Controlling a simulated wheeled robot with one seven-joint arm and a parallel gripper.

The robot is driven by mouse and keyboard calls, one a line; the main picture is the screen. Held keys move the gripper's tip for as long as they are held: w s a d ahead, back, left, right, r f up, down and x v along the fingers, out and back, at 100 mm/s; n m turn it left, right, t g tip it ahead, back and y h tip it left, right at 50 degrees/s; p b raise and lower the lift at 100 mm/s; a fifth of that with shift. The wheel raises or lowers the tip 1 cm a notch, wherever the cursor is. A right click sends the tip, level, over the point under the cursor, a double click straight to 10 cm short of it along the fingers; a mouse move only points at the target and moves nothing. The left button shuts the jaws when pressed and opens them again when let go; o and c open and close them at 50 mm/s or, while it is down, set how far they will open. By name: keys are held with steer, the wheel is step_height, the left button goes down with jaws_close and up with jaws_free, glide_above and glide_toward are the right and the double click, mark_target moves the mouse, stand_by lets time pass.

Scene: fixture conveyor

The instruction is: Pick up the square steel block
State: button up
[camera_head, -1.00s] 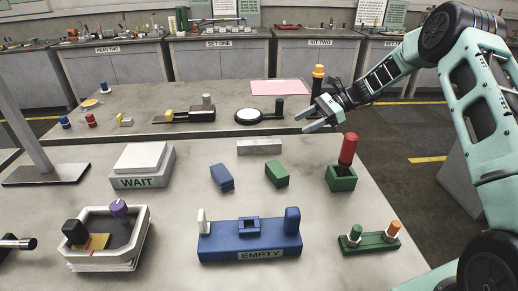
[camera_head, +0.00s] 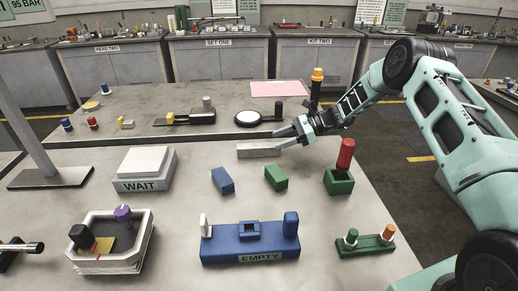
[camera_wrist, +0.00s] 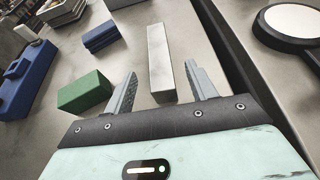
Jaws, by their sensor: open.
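The square steel block (camera_head: 258,150) is a light grey bar lying flat near the back edge of the front table. It also shows in the wrist view (camera_wrist: 160,64), lengthwise, with its near end between the two fingers. My gripper (camera_head: 283,139) is open and empty at the right end of the block. In the wrist view the fingers (camera_wrist: 158,84) stand apart on either side of the block's near end. I cannot tell whether either finger touches it.
A green block (camera_head: 276,178) and a blue block (camera_head: 222,181) lie in front of the steel block. A green holder with a red peg (camera_head: 345,157) stands to the right. A black-rimmed round disc (camera_head: 254,118) sits on the table behind. A blue EMPTY fixture (camera_head: 248,248) is nearer.

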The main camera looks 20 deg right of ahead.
mark_target(264, 145)
steer(key=p+x, duration=0.2)
steer(key=x, duration=0.3)
steer(key=shift+a, duration=0.15)
jaws_close()
